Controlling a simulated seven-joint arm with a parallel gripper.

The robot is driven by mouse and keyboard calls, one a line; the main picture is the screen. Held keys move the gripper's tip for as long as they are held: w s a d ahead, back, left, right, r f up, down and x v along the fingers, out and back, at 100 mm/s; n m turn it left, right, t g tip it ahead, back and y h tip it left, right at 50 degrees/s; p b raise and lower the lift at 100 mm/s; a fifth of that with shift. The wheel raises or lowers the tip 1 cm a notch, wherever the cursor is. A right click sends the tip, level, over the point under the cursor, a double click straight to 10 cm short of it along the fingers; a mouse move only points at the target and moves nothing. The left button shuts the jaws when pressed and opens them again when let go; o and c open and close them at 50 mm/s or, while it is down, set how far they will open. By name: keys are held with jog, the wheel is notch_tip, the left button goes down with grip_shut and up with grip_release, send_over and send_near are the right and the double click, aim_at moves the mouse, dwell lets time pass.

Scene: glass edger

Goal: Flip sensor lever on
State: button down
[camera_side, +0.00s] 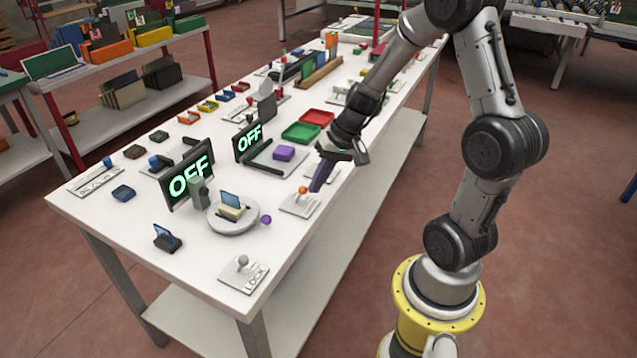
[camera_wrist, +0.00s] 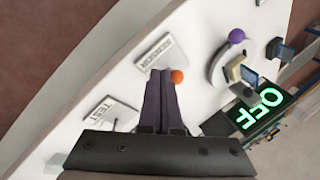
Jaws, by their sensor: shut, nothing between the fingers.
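The sensor lever has an orange ball knob (camera_side: 302,190) and stands on a small white plate (camera_side: 295,208) near the table's front edge. In the wrist view the plate (camera_wrist: 155,50) reads "SENSOR", and the orange knob (camera_wrist: 177,76) shows just right of my fingertips. My gripper (camera_side: 315,188) is shut and empty, its dark purple fingers pointing down close beside the knob. In the wrist view my gripper (camera_wrist: 161,72) reaches the plate's edge. I cannot tell whether the fingers touch the knob. The lever's stem is mostly hidden.
A "TEST" plate (camera_wrist: 112,112) lies beside my fingers. A round turntable (camera_side: 233,222) with a purple knob (camera_side: 266,220), a "LOCK" plate (camera_side: 243,273) and two screens reading "OFF" (camera_side: 188,178) (camera_side: 249,140) stand nearby.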

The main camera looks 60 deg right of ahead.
jog(key=shift+w+r+g, duration=0.15)
jog(key=shift+w+g, duration=0.15)
jog(key=shift+g, duration=0.1)
jog(key=shift+w+r+g, duration=0.3)
jog(key=shift+w+g, duration=0.3)
jog(key=shift+g, duration=0.4)
jog(key=w+g, duration=0.2)
jog(key=g, duration=0.1)
jog(key=shift+w+r+m, duration=0.15)
jog(key=shift+r+m, duration=0.15)
jog(key=shift+r, duration=0.15)
jog(key=shift+r, duration=0.7)
